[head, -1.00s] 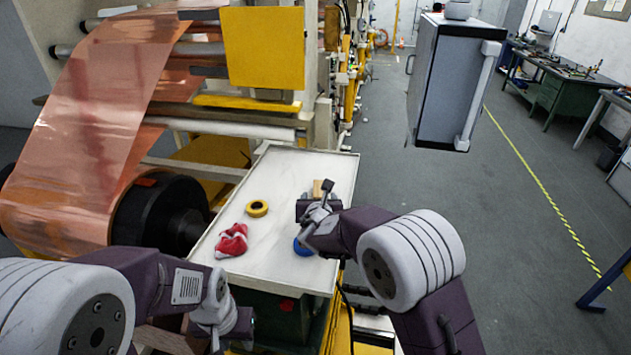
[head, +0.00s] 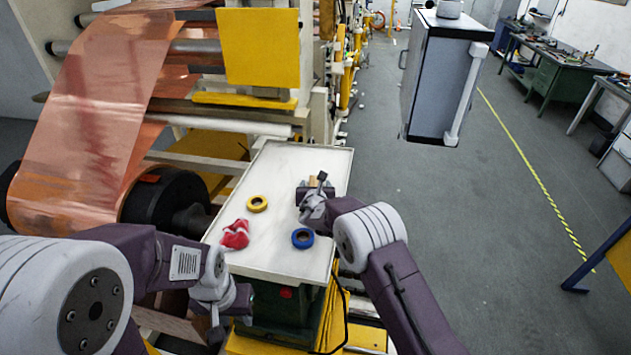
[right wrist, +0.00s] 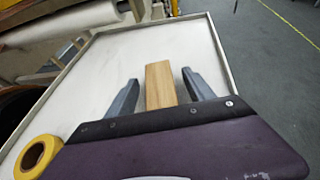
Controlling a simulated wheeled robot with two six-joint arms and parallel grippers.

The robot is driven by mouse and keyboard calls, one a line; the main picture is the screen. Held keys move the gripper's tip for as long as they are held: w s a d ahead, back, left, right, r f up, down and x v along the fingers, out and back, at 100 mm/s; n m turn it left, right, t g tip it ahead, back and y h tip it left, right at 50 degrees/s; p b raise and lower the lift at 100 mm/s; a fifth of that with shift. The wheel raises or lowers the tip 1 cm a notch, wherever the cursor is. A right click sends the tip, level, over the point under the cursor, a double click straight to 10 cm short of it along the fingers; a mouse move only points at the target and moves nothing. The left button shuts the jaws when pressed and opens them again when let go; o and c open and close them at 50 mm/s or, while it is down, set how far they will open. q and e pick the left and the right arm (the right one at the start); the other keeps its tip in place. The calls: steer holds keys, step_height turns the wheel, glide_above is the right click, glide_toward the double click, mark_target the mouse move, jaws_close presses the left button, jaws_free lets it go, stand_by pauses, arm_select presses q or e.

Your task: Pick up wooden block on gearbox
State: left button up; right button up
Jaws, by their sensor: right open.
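The wooden block (right wrist: 160,85) lies on the white tray-like top of the gearbox (head: 283,262) and shows in the right wrist view between the two grey fingers of my right gripper (right wrist: 153,88). The fingers are apart, with a gap on each side of the block. In the head view only a small tan part of the block (head: 313,182) shows beyond my right gripper (head: 310,187); the rest is hidden. My left gripper (head: 215,325) hangs low at the left front of the top, and its fingers are too unclear to read.
A yellow tape roll (head: 257,203), a red and white cloth (head: 235,234) and a blue tape roll (head: 302,238) lie on the top, which has a raised rim. The copper foil machine (head: 95,130) stands close on the left.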

mark_target(315, 184)
steer(key=shift+w+f, duration=0.15)
steer(key=shift+w, duration=0.05)
steer(key=shift+c, duration=1)
jaws_close()
steer(key=shift+r+b, duration=0.35)
steer(key=shift+r, duration=0.05)
step_height(315, 184, up, 9)
steer(key=shift+r, duration=0.15)
